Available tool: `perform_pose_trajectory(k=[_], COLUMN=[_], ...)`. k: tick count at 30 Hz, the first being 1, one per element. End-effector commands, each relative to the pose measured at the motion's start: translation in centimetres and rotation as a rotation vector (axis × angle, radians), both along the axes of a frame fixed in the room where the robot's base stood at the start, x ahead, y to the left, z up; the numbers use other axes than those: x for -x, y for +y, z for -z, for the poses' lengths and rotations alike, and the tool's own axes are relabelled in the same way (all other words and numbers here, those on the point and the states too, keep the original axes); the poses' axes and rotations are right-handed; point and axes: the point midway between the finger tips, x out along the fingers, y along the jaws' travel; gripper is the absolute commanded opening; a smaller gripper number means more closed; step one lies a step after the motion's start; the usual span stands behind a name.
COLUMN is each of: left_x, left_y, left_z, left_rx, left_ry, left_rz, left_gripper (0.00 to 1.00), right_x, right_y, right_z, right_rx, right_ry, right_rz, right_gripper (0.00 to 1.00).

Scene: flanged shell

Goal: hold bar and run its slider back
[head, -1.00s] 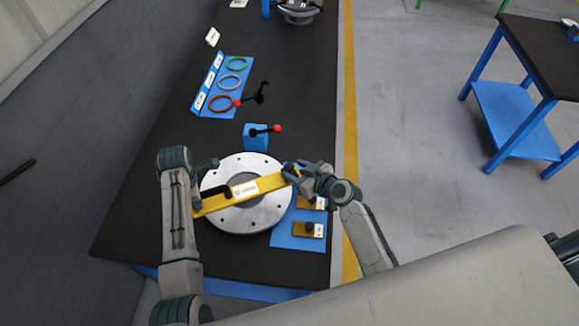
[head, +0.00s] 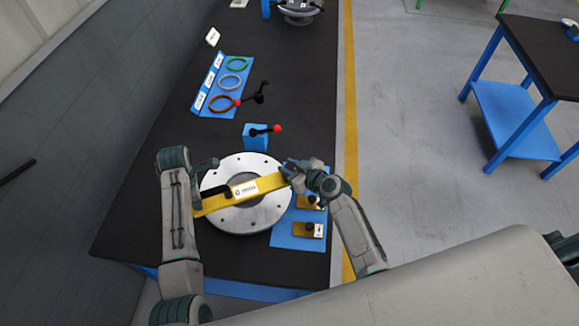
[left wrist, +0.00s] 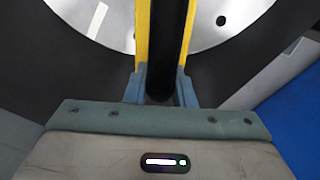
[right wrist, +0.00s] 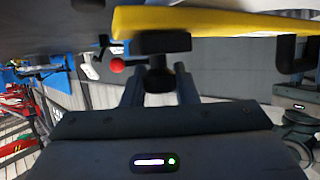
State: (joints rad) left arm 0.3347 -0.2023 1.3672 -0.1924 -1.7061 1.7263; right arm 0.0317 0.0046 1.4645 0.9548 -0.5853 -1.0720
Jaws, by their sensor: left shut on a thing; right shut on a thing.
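The yellow bar (head: 273,183) lies across the round metal flange (head: 238,222), with a white label at its middle. My left gripper (left wrist: 160,88) is shut on the bar's black handle (left wrist: 166,40) at the left end; in the head view my arm mostly hides this grip. My right gripper (head: 290,172) is at the bar's right end. In the right wrist view the right gripper (right wrist: 160,88) is shut on the slider's black knob (right wrist: 160,76), below a black block against the yellow bar (right wrist: 215,20). The slider is hidden in the head view.
A blue block with a red-knobbed lever (head: 256,137) stands just beyond the flange. A blue mat (head: 284,238) with small yellow pieces lies at its right. Coloured rings (head: 229,82) lie on a blue panel further back.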

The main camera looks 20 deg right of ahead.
Motion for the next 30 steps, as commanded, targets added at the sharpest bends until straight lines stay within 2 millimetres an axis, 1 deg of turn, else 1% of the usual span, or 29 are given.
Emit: perform_pose_trajectory(k=[2, 6, 10, 14, 22, 23, 24, 25, 26, 30], left_x=[0.0, 0.0, 0.0, 0.0, 0.0, 0.0, 0.0, 0.0, 0.0, 0.0], left_y=[0.0, -0.1, -0.1, -0.1, -0.1, -0.1, -0.1, -0.1, -0.1, -0.1], left_z=[0.0, 0.0, 0.0, 0.0, 0.0, 0.0, 0.0, 0.0, 0.0, 0.0], left_rx=[0.000, 0.001, 0.001, 0.001, 0.002, 0.002, 0.002, 0.002, 0.002, 0.002], left_ry=[0.000, 0.000, 0.000, 0.000, 0.000, 0.000, 0.000, 0.000, 0.000, 0.000], left_rz=[0.000, 0.000, 0.000, 0.000, 0.000, 0.000, 0.000, 0.000, 0.000, 0.000], left_gripper=[0.00, 0.00, 0.00, 0.00, 0.00, 0.00, 0.00, 0.00, 0.00, 0.00], right_x=[0.1, 0.5, 0.7, 0.8, 0.8, 0.8, 0.8, 0.8, 0.8, 0.8], right_y=[0.8, 3.7, 5.8, 6.6, 6.6, 6.6, 6.6, 6.6, 6.6, 6.5], right_z=[0.0, 0.1, 0.1, 0.1, 0.1, 0.1, 0.1, 0.1, 0.1, 0.0], right_rx=[-0.002, -0.006, -0.005, -0.001, -0.001, -0.001, -0.001, -0.001, -0.001, 0.000], right_ry=[0.001, 0.002, 0.003, 0.002, 0.003, 0.003, 0.003, 0.002, 0.002, 0.001], right_rz=[-0.001, -0.002, -0.002, -0.002, -0.001, -0.001, -0.001, -0.001, -0.001, -0.001], right_gripper=[0.00, 0.00, 0.00, 0.00, 0.00, 0.32, 0.40, 0.46, 0.49, 0.49])
